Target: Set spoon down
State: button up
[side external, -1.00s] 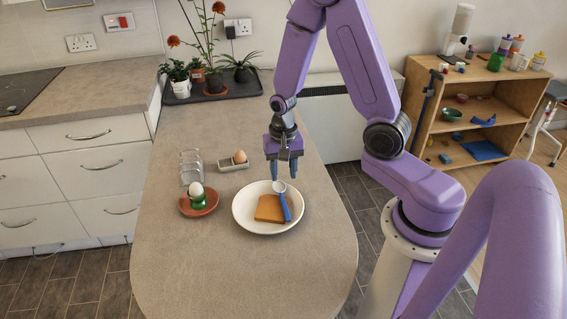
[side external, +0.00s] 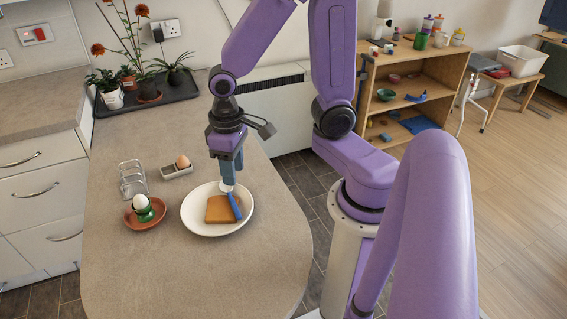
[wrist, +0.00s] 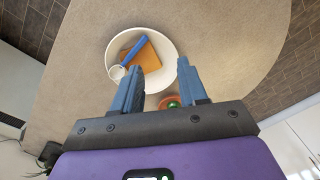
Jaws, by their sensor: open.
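The spoon, with a blue handle (side external: 236,206) and a white bowl, lies on a slice of toast (side external: 216,211) on the white plate (side external: 191,216). Its bowl end points toward the back of the plate. In the wrist view the spoon (wrist: 132,50) lies across the toast (wrist: 149,60) inside the plate (wrist: 168,49). My gripper (side external: 228,178) points down just above the spoon's bowl end, in line with it in the side view. In the wrist view its blue fingers (wrist: 160,66) are apart with nothing between them. I cannot tell the exact gap to the spoon.
An egg in a green cup (side external: 143,208) stands on an orange saucer (side external: 131,223) left of the plate. A wire toast rack (side external: 133,179) and a small holder with a brown egg (side external: 182,162) stand behind. The worktop's front (side external: 195,275) is clear.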

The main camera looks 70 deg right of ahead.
jog(key=s+a+r+n, duration=0.1)
jog(key=s+r+n, duration=0.2)
jog(key=s+n, duration=0.2)
jog(key=s+r+n, duration=0.2)
jog(key=s+n, duration=0.3)
jog(key=s, duration=0.2)
jog(key=shift+s+a+r+n, duration=0.35)
jog(key=shift+s+r+n, duration=0.05)
dwell(0.6)
